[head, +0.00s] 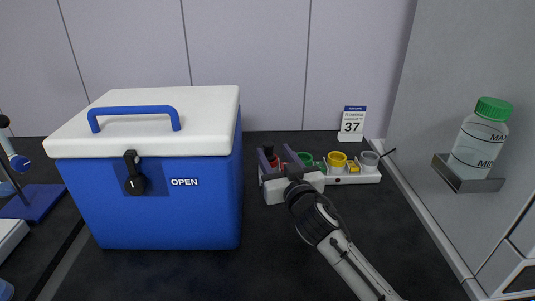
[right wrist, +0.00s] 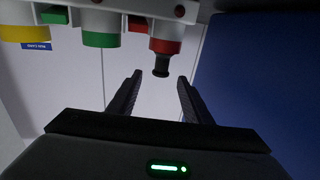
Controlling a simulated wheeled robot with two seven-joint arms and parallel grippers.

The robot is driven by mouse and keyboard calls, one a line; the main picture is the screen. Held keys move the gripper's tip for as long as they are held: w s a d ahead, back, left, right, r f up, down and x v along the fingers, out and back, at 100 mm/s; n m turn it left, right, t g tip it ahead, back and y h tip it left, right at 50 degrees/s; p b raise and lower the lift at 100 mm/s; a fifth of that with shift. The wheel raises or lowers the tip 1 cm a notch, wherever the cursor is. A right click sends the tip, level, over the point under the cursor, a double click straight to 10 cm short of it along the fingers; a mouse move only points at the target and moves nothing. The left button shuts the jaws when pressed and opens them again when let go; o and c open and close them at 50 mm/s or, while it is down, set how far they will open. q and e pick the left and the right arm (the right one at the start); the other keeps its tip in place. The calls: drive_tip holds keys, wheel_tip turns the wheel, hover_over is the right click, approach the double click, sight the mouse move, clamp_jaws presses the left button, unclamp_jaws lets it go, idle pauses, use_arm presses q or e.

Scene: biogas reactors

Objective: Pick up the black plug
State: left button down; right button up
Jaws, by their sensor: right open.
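The black plug (right wrist: 161,67) shows in the right wrist view, sticking out of a red ring (right wrist: 166,46) on a white rack (right wrist: 140,8). My right gripper (right wrist: 160,77) is open, with one finger on each side of the plug's end in that picture. A gap shows on both sides, so the fingers look apart from the plug. In the head view my right gripper (head: 278,153) is at the left end of the white rack (head: 368,178), and its fingers and body largely hide the red ring and plug. My left gripper is in neither view.
Green (head: 305,158), yellow (head: 337,160) and grey (head: 369,160) rings stand along the rack. A blue cooler (head: 165,220) with a white lid stands close to the left. A sign (head: 352,122) reading 37 stands behind. A green-capped bottle (head: 480,140) sits on a right wall shelf.

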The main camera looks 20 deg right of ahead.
sight(270, 148)
drive_tip(key=shift+w+f, duration=0.1)
drive_tip(key=shift+w, duration=2.85)
clamp_jaws()
